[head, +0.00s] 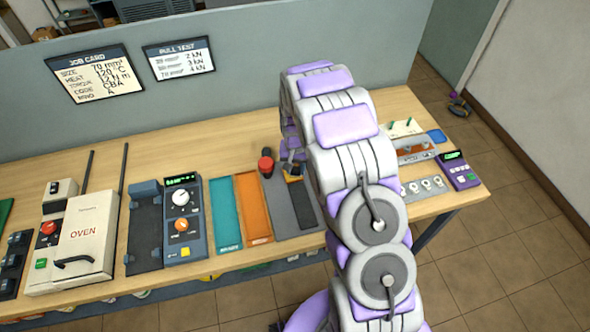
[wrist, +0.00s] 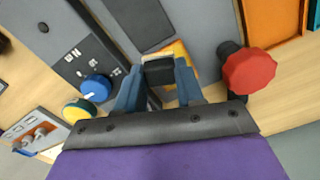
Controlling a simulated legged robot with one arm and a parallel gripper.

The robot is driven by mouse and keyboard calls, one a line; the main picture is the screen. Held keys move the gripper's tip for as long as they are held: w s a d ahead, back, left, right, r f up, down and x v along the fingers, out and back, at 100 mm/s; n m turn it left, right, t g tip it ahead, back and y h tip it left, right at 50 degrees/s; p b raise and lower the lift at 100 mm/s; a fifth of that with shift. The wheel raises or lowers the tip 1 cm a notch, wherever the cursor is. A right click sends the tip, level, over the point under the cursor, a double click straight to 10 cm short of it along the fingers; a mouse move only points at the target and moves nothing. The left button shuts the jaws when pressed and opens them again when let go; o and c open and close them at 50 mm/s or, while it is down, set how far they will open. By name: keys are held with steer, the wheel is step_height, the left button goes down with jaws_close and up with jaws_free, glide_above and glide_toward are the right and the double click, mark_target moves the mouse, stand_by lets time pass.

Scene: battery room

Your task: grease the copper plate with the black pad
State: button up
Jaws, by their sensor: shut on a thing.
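My gripper (wrist: 158,92) is shut on a small block with a black face, the black pad (wrist: 158,70), with yellow showing beside it. In the head view my gripper (head: 291,168) is over the grey board, beside a red knob (head: 266,165). Whether the pad touches the board is not clear. A copper-brown plate (head: 416,156) lies in a grey holder at the right end of the bench, to the right of my arm and apart from my gripper. My arm hides part of the bench between them.
The grey board (head: 283,213) bears a dark strip (head: 305,210). Orange (head: 254,208) and teal (head: 226,215) trays lie left of it. A dial unit (head: 184,220) and an oven (head: 84,240) stand further left. A purple meter (head: 459,171) sits at the right edge.

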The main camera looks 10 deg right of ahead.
steer(key=r, duration=0.1)
steer(key=a+r, duration=0.1)
steer(key=r, duration=0.1)
steer(key=shift+a+r+p, duration=0.2)
steer(key=shift+a+p, duration=0.15)
steer(key=shift+a, duration=0.05)
steer(key=shift+r, duration=0.35)
steer(key=shift+d+r, duration=0.25)
steer(key=shift+d, duration=0.45)
